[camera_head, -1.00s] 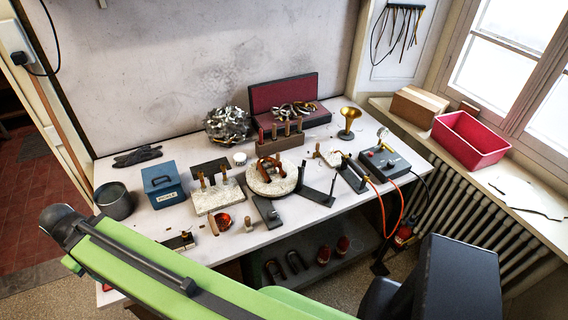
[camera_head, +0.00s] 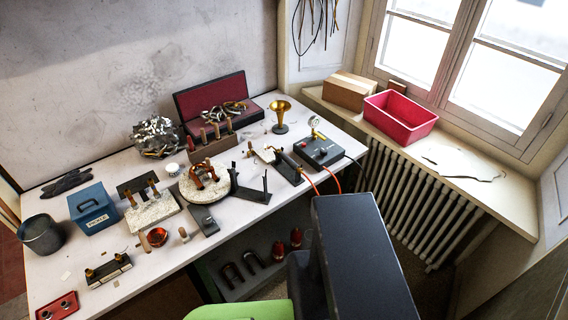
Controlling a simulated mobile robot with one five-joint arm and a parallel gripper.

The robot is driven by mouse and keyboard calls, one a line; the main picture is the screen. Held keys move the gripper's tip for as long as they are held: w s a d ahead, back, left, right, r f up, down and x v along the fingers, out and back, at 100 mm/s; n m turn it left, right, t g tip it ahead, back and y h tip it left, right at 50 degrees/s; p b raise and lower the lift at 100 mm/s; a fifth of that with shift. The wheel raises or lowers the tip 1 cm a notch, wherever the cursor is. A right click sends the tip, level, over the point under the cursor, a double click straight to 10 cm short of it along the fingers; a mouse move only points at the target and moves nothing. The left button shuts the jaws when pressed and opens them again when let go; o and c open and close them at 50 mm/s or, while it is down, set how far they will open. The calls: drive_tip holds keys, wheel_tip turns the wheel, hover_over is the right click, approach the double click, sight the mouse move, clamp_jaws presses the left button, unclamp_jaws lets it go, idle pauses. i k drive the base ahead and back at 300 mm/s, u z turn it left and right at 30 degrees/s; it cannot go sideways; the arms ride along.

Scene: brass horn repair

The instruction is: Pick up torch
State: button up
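The torch (camera_head: 288,160) appears to be the slim dark tool lying on a black stand (camera_head: 286,173) on the right part of the workbench. An orange hose runs from its right end down past the bench's front edge. Its fine shape is too small to make out. My gripper is not in view. Only a green part of my own body shows at the bottom edge, with a large dark part of mine beside it at lower right.
The bench (camera_head: 100,160) is crowded. Right of the torch is a dark box with a gauge (camera_head: 318,150); behind it is a brass bell (camera_head: 280,117). Left are a round pale plate (camera_head: 204,187) and an angled black bracket (camera_head: 248,190). A red bin (camera_head: 400,116) stands on the sill.

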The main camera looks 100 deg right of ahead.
sight(283, 156)
drive_tip(key=u, duration=0.05)
drive_tip(key=k, duration=0.8)
drive_tip(key=z, duration=1.05)
drive_tip(key=i, duration=0.5)
drive_tip(key=u, duration=0.2)
